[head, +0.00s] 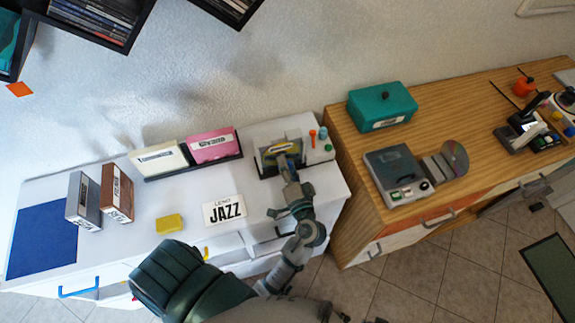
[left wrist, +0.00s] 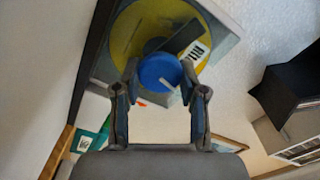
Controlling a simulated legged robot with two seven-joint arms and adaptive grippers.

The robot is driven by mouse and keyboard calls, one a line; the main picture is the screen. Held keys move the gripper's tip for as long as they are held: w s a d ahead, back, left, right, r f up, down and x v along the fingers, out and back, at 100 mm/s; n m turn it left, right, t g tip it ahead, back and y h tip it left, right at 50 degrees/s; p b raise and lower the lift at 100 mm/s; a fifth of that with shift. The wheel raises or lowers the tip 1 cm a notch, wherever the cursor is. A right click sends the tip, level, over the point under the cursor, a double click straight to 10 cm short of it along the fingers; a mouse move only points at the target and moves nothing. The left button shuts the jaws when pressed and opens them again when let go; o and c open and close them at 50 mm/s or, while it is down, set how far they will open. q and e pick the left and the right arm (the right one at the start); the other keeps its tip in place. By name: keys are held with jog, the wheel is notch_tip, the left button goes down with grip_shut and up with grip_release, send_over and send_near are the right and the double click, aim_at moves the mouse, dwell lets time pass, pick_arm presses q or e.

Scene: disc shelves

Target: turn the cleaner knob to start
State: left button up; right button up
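The cleaner (head: 262,168) is a grey box-like unit at the right end of the white cabinet, and a yellow disc shows on it. In the left wrist view a round blue knob (left wrist: 158,75) with a pale pointer mark stands in front of the yellow disc (left wrist: 128,40). My left gripper (left wrist: 160,70) faces the knob, with its spread fingertips on either side of the knob. I cannot tell whether they touch it. In the head view my left gripper (head: 284,165) is at the front of the cleaner and hides the knob. My right gripper is not in view.
Small colored bottles (head: 322,134) stand right beside the cleaner. A wooden cabinet with a teal box (head: 382,106) adjoins on the right.

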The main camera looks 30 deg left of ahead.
pick_arm(q)
jog(key=o, duration=0.4)
jog(key=shift+f, duration=0.4)
jog(key=shift+o, duration=0.2)
jog(key=shift+r, duration=0.2)
jog(key=v, duration=0.7)
jog(key=shift+d, duration=0.25)
